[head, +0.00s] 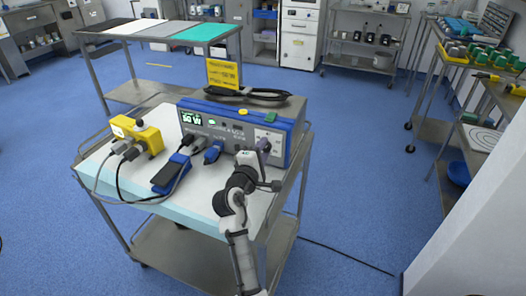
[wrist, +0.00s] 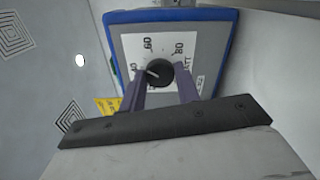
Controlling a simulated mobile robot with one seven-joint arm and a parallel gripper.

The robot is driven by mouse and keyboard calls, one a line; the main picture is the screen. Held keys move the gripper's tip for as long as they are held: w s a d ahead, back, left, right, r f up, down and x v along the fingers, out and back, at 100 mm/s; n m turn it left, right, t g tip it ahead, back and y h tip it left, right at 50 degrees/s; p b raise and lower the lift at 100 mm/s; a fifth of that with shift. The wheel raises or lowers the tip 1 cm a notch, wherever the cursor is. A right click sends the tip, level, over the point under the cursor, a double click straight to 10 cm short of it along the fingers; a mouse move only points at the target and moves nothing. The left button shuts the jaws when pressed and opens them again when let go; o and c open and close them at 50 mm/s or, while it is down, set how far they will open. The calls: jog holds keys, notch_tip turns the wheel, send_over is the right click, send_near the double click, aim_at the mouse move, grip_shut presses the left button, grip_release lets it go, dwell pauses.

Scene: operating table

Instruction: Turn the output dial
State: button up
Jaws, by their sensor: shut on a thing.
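The output dial (wrist: 159,72) is a round black knob with a light pointer line, set on a white scale plate with the marks 60 and 80 in the wrist view. The dial sits on the front of a blue and grey generator unit (head: 222,122), whose green display reads "50 W" in the head view. My gripper (head: 263,146) is at the right end of the unit's front. In the wrist view its two purple fingers (wrist: 162,85) are on either side of the dial, shut on it. In the head view the gripper hides the dial.
The unit stands on a steel cart (head: 185,208). Plugs and cables run along its front, with a blue foot pedal (head: 171,174) and a yellow box (head: 137,134) to the left. A black cable lies coiled on top, beside a yellow sign (head: 222,73). The floor right of the cart is mostly clear.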

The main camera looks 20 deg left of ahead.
jog(key=shift+f, duration=0.1)
jog(key=o, duration=1)
jog(key=s, duration=0.4)
jog(key=s+b, duration=0.1)
jog(key=s, duration=0.4)
jog(key=s+b, duration=0.1)
jog(key=s, duration=0.4)
jog(key=shift+a, duration=0.25)
